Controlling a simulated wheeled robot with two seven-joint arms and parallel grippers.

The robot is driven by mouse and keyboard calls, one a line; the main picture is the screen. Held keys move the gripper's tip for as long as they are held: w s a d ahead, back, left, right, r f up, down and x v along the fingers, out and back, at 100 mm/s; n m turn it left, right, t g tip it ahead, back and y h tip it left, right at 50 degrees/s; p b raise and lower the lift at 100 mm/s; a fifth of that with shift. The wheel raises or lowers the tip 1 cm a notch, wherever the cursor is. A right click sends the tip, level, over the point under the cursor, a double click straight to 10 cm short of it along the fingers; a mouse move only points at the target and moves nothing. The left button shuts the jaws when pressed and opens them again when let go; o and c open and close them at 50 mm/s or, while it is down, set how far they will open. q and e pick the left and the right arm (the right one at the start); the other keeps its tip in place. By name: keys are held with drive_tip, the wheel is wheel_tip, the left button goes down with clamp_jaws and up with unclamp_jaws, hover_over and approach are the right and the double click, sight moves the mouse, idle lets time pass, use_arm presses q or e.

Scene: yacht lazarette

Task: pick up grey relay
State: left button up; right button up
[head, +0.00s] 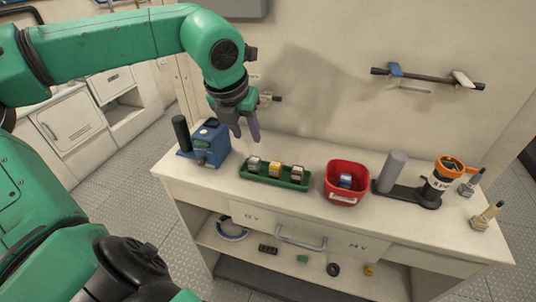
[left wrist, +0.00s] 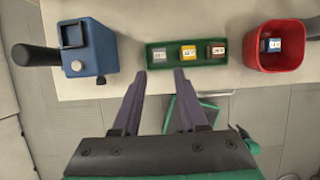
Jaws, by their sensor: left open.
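The grey relay (head: 254,164) sits upright in the left slot of a green tray (head: 268,180) on the bench top. In the left wrist view the relay (left wrist: 159,56) is at the left end of the tray. A yellow relay (head: 274,169) stands in the middle and a brownish relay (head: 297,174) at the right end. My left gripper (head: 247,139) is open and empty, above and slightly left of the grey relay, pointing down. In the left wrist view its fingertips (left wrist: 158,74) are apart, with the relay beyond the gap between them.
A blue device (head: 210,144) with a black cylinder stands left of the tray. A red bin (head: 345,198) holding a blue relay (head: 345,181) stands to the right. Bare bench lies in front of the tray.

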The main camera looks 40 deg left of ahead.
use_arm(q)
drive_tip(key=p, duration=0.1)
approach(254, 159)
wheel_tip(254, 159, down, 3)
drive_tip(key=p+x, duration=0.1)
drive_tip(key=x, duration=0.2)
drive_tip(key=p+x, duration=0.1)
drive_tip(key=x, duration=0.2)
drive_tip(key=shift+w+a+f, duration=0.2)
drive_tip(key=shift+w+a, duration=0.05)
drive_tip(key=shift+w, duration=0.3)
drive_tip(key=shift+w+f, duration=0.25)
drive_tip(key=shift+f, duration=0.1)
clamp_jaws()
use_arm(e)
drive_tip(key=s+r, duration=0.3)
drive_tip(key=shift+s+d, duration=0.15)
